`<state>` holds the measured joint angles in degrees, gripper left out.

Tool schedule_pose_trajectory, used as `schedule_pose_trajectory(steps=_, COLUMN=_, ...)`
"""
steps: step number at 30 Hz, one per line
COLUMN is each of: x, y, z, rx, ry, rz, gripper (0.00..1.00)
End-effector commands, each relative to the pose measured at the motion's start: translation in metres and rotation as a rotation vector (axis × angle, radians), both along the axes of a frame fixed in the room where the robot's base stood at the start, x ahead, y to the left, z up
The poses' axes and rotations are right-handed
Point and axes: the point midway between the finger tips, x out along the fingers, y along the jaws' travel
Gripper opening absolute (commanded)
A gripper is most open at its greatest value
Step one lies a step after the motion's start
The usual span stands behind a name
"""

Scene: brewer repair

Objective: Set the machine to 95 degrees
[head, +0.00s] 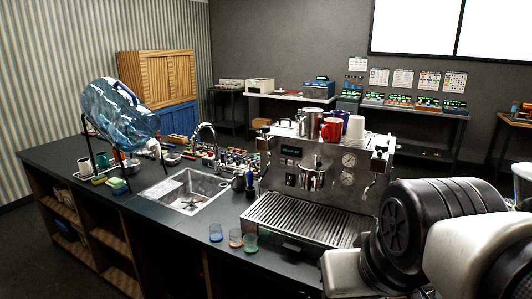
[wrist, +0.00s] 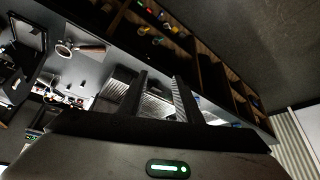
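The machine (head: 340,200) is a steel espresso machine on the dark counter (head: 150,232). It has a small dark display (head: 291,151) at the upper left of its front, with marks too small to read. Two round gauges (head: 348,160) sit to the right of the display, and a wide slatted drip tray (head: 300,218) is below. My arm covers the machine's lower right in the head view, and my gripper is not visible there. In the wrist view my gripper (wrist: 160,76) has its two fingers apart with nothing between them, well away from any surface.
Steel pitchers, a red mug (head: 331,129) and white cups stand on the machine. Three small coloured glasses (head: 235,238) stand at the counter's front edge. A sink (head: 187,192) and a tilted blue water bottle (head: 118,112) are left. Lit devices (head: 400,103) line the back wall.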

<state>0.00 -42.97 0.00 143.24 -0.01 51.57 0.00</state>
Motion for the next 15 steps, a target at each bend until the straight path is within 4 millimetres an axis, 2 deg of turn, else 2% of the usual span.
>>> schedule_pose_trajectory(steps=8, x=0.0, y=0.0, z=0.0, rx=0.0, ry=0.0, rz=0.0, gripper=0.31)
schedule_pose_trajectory(steps=13, x=0.0, y=0.0, z=0.0, rx=0.0, ry=0.0, rz=0.0, gripper=0.04)
schedule_pose_trajectory(steps=14, x=0.0, y=0.0, z=0.0, rx=0.0, ry=0.0, rz=0.0, gripper=0.0)
schedule_pose_trajectory(steps=15, x=0.0, y=0.0, z=0.0, rx=0.0, ry=0.0, rz=0.0, gripper=0.0)
